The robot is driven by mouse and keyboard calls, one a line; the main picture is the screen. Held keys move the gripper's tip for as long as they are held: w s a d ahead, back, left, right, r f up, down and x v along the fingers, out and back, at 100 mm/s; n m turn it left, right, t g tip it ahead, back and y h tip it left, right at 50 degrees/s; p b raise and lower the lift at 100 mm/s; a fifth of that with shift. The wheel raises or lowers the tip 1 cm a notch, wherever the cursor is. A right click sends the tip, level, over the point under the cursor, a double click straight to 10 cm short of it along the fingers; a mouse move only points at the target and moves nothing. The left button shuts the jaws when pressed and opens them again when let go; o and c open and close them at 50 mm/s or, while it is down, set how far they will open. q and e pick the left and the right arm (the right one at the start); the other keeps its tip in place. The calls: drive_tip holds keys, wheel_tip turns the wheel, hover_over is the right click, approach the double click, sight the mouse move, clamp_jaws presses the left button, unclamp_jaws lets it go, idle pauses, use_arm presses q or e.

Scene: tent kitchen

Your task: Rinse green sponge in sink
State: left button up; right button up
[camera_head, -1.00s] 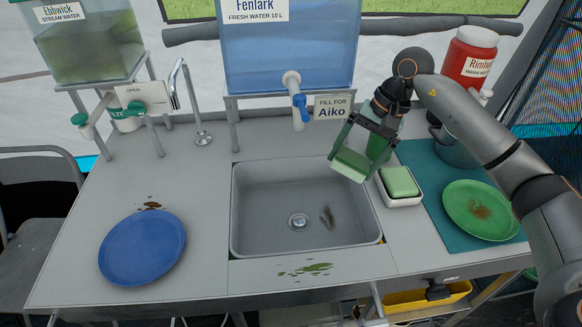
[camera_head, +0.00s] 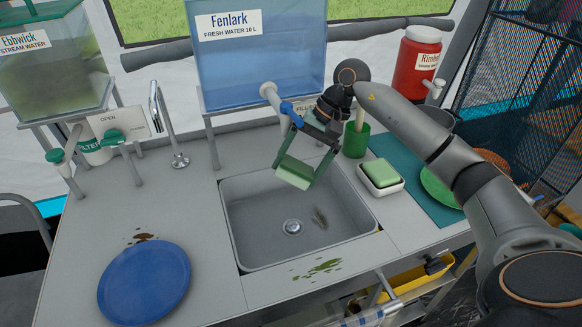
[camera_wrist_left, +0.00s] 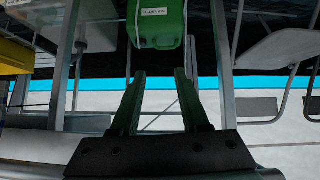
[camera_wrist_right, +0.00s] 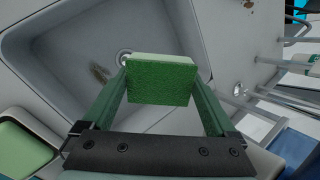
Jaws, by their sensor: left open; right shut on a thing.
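A green sponge (camera_head: 294,173), dark green on one face and paler on another, is held in my right gripper (camera_head: 293,170) above the back part of the grey sink (camera_head: 262,256). In the right wrist view the sponge (camera_wrist_right: 160,80) sits between the fingertips, with the sink basin (camera_wrist_right: 75,45) behind it. The blue-handled tap (camera_head: 290,110) of the Fenlark fresh water tank (camera_head: 255,65) is just behind and above the sponge. No running water shows. My left gripper (camera_wrist_left: 160,75) is open and empty below counter level, seen only in the left wrist view.
Right of the sink, a white dish (camera_head: 383,189) holds a green block (camera_head: 381,173). A green cup (camera_head: 356,140) stands behind it. A blue plate (camera_head: 145,283) lies left. A curved metal faucet (camera_head: 178,160) rises at the back. A green container (camera_wrist_left: 157,22) is ahead of the left gripper.

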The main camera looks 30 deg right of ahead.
sight(298, 181)
drive_tip(key=shift+f+b, duration=0.5)
drive_tip(key=shift+f, duration=0.35)
wheel_tip(298, 181, down, 2)
drive_tip(key=shift+f+b, duration=0.25)
drive_tip(key=shift+b, duration=0.45)
use_arm(q)
drive_tip(key=shift+m+h, duration=0.3)
drive_tip(key=f+b, duration=0.1)
drive_tip(key=b, duration=0.1)
drive_tip(key=d+f+b, duration=0.1)
drive_tip(key=f, duration=0.1)
drive_tip(key=f+b, duration=0.2)
drive_tip(key=shift+w+d+f+b, duration=0.1)
drive_tip(key=shift+w+d+b, duration=0.2)
drive_tip(key=shift+d+b, duration=0.1)
use_arm(e)
wheel_tip(298, 181, down, 7)
drive_tip(key=shift+r, duration=0.15)
use_arm(q)
drive_tip(key=shift+r+p, duration=2.7)
drive_tip(key=shift+p, duration=0.05)
use_arm(e)
drive_tip(key=shift+r, duration=4.45)
drive_tip(key=shift+r, duration=0.1)
